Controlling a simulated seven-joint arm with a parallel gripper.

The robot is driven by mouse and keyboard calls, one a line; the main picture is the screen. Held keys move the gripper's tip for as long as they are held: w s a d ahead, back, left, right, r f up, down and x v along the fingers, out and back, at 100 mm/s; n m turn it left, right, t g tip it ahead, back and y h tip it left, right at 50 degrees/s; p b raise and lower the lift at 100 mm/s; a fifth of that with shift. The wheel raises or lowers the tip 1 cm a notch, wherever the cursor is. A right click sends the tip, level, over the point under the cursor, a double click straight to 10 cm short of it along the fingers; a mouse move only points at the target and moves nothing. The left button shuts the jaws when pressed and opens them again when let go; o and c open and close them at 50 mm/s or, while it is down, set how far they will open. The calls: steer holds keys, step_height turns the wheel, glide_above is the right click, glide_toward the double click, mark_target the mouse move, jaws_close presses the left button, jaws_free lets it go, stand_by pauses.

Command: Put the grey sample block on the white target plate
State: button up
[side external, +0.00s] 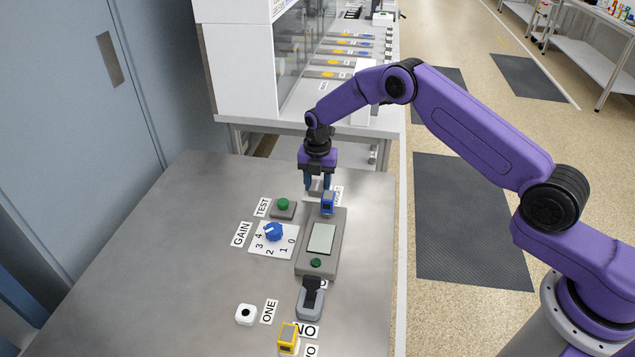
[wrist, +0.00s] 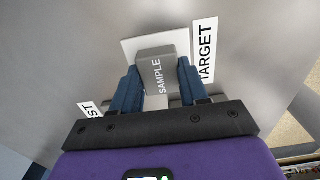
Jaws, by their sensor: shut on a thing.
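The grey sample block (wrist: 157,72), marked SAMPLE, sits between the two blue fingers in the wrist view. My gripper (wrist: 158,88) is shut on it. The white target plate (wrist: 150,42) shows behind the block and past its far edge, with the TARGET label (wrist: 205,50) to its right. The block overlaps the plate in this view; I cannot tell whether it touches it. In the side view my gripper (side external: 318,186) points down at the far end of the grey instrument, and the block and plate are mostly hidden there.
A green TEST button (side external: 283,204) and blue GAIN knob (side external: 273,231) are to the left. The table's left side is clear.

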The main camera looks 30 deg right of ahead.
mark_target(317, 185)
steer(key=shift+f, duration=0.1)
steer(key=o, duration=1)
steer(key=shift+o, duration=0.2)
step_height(317, 185, up, 11)
steer(key=s+a+r+m, duration=0.4)
steer(key=s+a+r, duration=0.1)
steer(key=s+r, duration=0.35)
steer(key=s+r+m, duration=0.3)
steer(key=s, duration=1)
steer(key=s+d+m, duration=0.3)
steer(key=s+d, duration=0.2)
steer(key=s, duration=0.7)
steer(key=s+d+m, duration=0.4)
steer(key=s+d, duration=0.1)
steer(key=s, duration=0.7)
steer(key=shift+s+d+r, duration=0.15)
steer(key=shift+s+r, duration=0.05)
steer(key=shift+r, duration=0.1)
